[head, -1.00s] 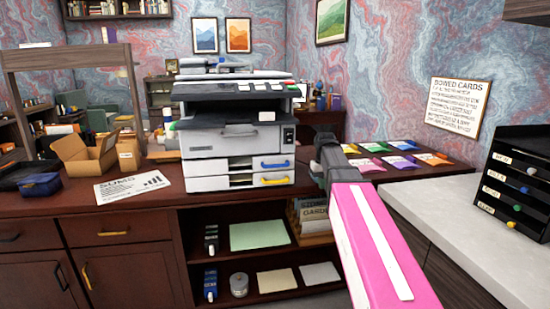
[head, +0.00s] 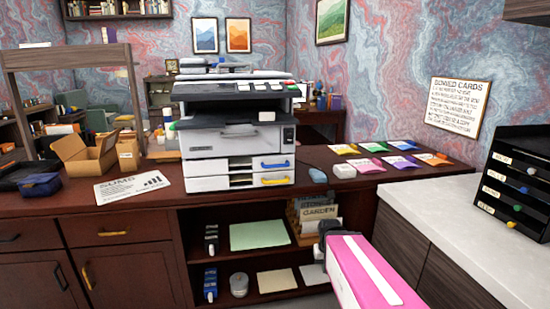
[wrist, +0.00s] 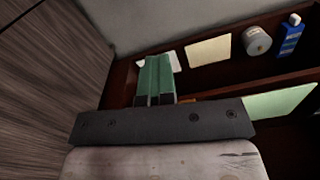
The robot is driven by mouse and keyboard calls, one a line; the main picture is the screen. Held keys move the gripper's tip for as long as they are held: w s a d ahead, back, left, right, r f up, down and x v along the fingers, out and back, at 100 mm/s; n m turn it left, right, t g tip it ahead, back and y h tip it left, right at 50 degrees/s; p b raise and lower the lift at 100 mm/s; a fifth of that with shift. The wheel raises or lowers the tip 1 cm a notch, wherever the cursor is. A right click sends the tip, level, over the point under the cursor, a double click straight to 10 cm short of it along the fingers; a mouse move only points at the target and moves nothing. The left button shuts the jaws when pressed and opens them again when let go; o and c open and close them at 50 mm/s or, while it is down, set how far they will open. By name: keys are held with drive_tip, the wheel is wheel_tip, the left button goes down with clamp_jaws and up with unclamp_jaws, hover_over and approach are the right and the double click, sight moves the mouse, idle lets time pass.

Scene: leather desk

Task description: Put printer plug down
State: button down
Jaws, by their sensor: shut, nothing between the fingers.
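No printer plug can be clearly made out. Two small things lie on the desk right of the printer (head: 236,142): a pale blue rounded one (head: 318,176) and a whitish block (head: 344,170). I cannot tell whether either is the plug. My gripper (head: 322,228), at the end of my pink arm, is below the desk top, in front of the lower shelves. In the wrist view, its green-padded fingers (wrist: 154,80) are shut together with nothing between them.
Coloured cards (head: 390,155) lie at the desk's right end, near a pale counter (head: 440,207) with a black drawer unit (head: 518,180). Open shelves below hold papers, a blue bottle (wrist: 291,36) and a round grey tin (wrist: 257,41). A cardboard box (head: 85,158) stands left.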

drive_tip(key=c, duration=1.6)
unclamp_jaws()
drive_tip(key=shift+s+f, duration=0.25)
drive_tip(key=shift+s, duration=0.1)
drive_tip(key=o, duration=0.5)
drive_tip(key=shift+w+d, duration=0.1)
drive_tip(key=shift+w, duration=0.15)
drive_tip(key=shift+o, duration=1.3)
drive_tip(key=w+d+r+m+t+y, duration=0.1)
drive_tip(key=w+d+r+m+y, duration=0.1)
drive_tip(key=w+r+m+y, duration=0.1)
drive_tip(key=w+r+m, duration=0.1)
drive_tip(key=w+r, duration=0.1)
drive_tip(key=w, duration=0.1)
drive_tip(key=shift+w+d+t, duration=0.25)
drive_tip(key=shift+w+t, duration=0.05)
drive_tip(key=shift+t, duration=0.1)
drive_tip(key=m+t+y, duration=0.5)
drive_tip(key=m+t, duration=0.1)
drive_tip(key=m, duration=0.2)
approach(334, 194)
drive_tip(key=shift+x, duration=4.2)
